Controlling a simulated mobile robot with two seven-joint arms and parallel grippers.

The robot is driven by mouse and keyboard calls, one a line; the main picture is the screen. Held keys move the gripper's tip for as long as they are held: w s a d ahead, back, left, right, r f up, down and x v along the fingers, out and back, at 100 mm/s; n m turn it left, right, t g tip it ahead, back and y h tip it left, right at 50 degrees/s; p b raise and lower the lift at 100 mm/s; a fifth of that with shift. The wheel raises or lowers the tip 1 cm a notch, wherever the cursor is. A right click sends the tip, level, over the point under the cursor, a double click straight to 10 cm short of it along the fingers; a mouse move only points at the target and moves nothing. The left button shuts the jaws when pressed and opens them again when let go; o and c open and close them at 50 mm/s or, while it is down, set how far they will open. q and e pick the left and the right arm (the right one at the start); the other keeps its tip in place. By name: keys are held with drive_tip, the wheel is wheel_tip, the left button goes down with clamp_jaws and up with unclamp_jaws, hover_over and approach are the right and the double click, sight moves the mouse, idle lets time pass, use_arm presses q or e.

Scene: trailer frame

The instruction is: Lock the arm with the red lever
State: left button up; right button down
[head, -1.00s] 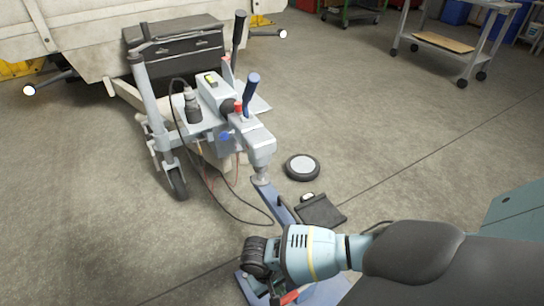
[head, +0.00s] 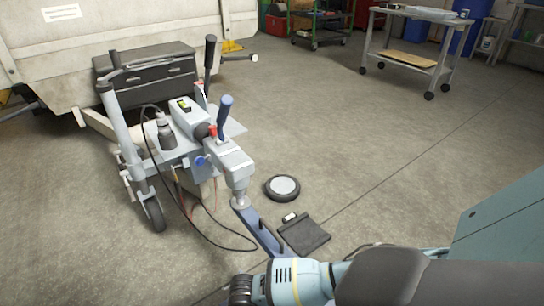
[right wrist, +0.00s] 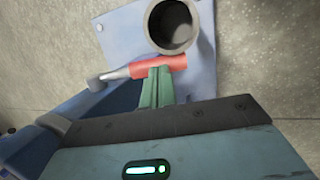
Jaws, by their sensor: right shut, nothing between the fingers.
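The red lever (right wrist: 168,66) shows in the right wrist view, lying across a blue plate (right wrist: 125,32) just below the open end of a grey tube (right wrist: 173,24). My right gripper (right wrist: 158,72) has its green fingers closed together, with the tips at the lever's lower edge. I cannot tell whether they touch it. The blue arm (right wrist: 85,115) lies at the left in that view; its upper part (head: 262,232) shows in the head view under the trailer coupling (head: 232,165). The lever and right fingertips are outside the head view. My left gripper is not in view.
A round black-and-white wheel-like disc (head: 282,187) and a dark flat mat (head: 304,234) lie on the floor beside the blue arm. The jockey wheel (head: 154,213) stands left of the coupling. A cart (head: 415,55) stands far off. Open floor lies between.

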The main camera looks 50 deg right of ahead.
drive_tip(key=shift+a+f+h+p, duration=0.25)
drive_tip(key=shift+f+h+p, duration=0.2)
drive_tip(key=shift+f+h, duration=0.15)
drive_tip(key=shift+s+f+g+h, duration=0.1)
drive_tip(key=shift+f+g+h, duration=0.2)
drive_tip(key=shift+f+h, duration=0.25)
drive_tip(key=shift+d+f+g+h+b, duration=0.15)
drive_tip(key=shift+f+h+b, duration=0.3)
drive_tip(key=shift+f, duration=0.1)
drive_tip(key=shift+d+f+g+h+b, duration=0.15)
drive_tip(key=shift+f+h+b, duration=0.25)
drive_tip(key=shift+f, duration=0.1)
drive_tip(key=shift+s+d+f, duration=0.1)
drive_tip(key=shift+d+f, duration=0.1)
drive_tip(key=shift+f, duration=0.4)
drive_tip(key=shift+d+f+b, duration=0.3)
drive_tip(key=shift+f+b, duration=0.05)
drive_tip(key=shift+f, duration=0.15)
drive_tip(key=shift+d+f+b, duration=0.25)
drive_tip(key=shift+f+b, duration=0.05)
drive_tip(key=shift+f, duration=0.2)
drive_tip(key=shift+s+d+f, duration=0.1)
drive_tip(key=shift+s+d, duration=0.05)
drive_tip(key=shift+d, duration=0.1)
